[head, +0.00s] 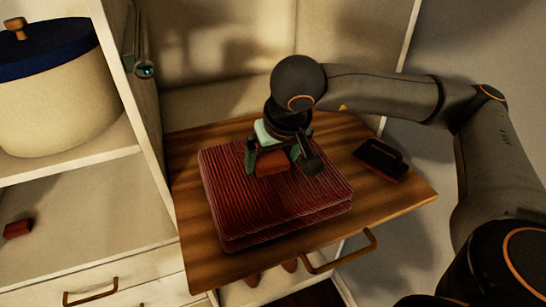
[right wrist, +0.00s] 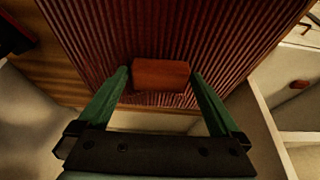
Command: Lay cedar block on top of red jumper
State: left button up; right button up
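The red jumper (head: 235,205) is a folded, ribbed dark-red stack on the wooden board; its ribs fill much of the right wrist view (right wrist: 220,35). A reddish-brown cedar block (head: 271,163) lies on top of the jumper, towards its far side. In the right wrist view the block (right wrist: 161,75) sits between the green fingertips, with a narrow gap showing on each side. My right gripper (head: 275,160) points down over the jumper, its fingers spread around the block. Whether the block's underside rests fully flat is hidden. My left gripper is not in view.
Another reddish block (head: 18,229) lies on the left shelf. A cream pot with a blue lid (head: 55,90) stands above it. A cabinet wall rises behind the board.

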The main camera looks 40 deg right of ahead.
jog(key=shift+r, duration=0.1)
jog(key=shift+r+p, duration=0.25)
jog(key=shift+p, duration=0.1)
jog(key=v, duration=1.1)
jog(key=shift+s+r, duration=0.3)
jog(key=shift+a+f, duration=0.1)
jog(key=shift+a, duration=0.05)
